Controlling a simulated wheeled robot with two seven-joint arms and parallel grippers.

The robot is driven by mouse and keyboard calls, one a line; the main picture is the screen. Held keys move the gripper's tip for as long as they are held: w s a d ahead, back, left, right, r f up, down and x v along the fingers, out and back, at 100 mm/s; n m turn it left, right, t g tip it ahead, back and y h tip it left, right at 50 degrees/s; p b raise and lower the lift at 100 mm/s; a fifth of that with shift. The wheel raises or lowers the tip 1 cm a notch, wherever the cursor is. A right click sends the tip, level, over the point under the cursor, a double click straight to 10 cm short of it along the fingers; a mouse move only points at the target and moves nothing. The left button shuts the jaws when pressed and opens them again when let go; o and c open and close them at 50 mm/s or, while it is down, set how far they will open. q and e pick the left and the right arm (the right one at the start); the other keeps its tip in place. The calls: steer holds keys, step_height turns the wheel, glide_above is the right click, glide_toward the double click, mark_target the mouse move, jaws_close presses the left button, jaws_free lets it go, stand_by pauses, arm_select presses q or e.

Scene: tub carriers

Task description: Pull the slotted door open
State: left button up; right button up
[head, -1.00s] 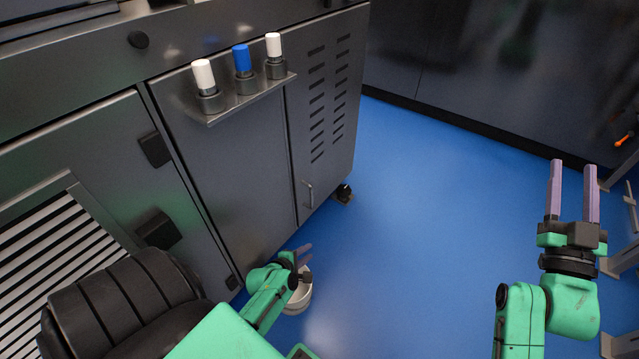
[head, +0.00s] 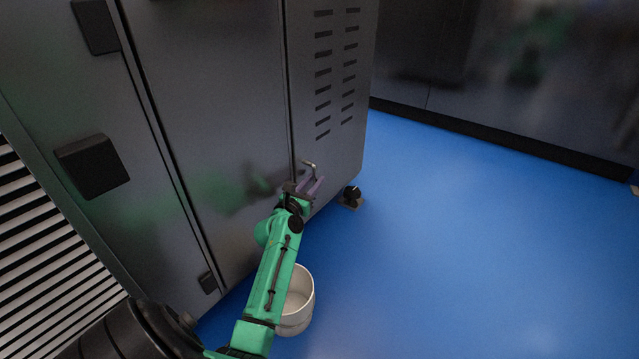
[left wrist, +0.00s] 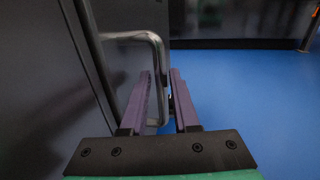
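The slotted door (head: 336,100) is a dark grey panel with two columns of slots at the right end of the cabinet front. It looks shut. Its metal bar handle (head: 309,163) is low on its left side, partly hidden by my left gripper (head: 314,185). In the left wrist view the handle (left wrist: 130,37) shows large, and its upright bar appears in the gap between the two purple fingers of the left gripper (left wrist: 161,73). The fingers are apart, with space beside the bar; I cannot tell how deep the bar sits. My right gripper is not in view.
A white round tub (head: 298,300) stands on the blue floor (head: 460,240) beside my left forearm, partly hidden by it. A caster (head: 351,195) is under the cabinet's corner. The floor right of the door is clear up to a dark cabinet (head: 520,90) at the back.

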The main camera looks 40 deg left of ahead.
arm_select(q)
steer(key=b+x, duration=0.1)
steer(key=x, duration=0.2)
steer(key=shift+w, duration=0.35)
jaws_close()
steer(key=shift+f, duration=0.1)
stand_by(0.9)
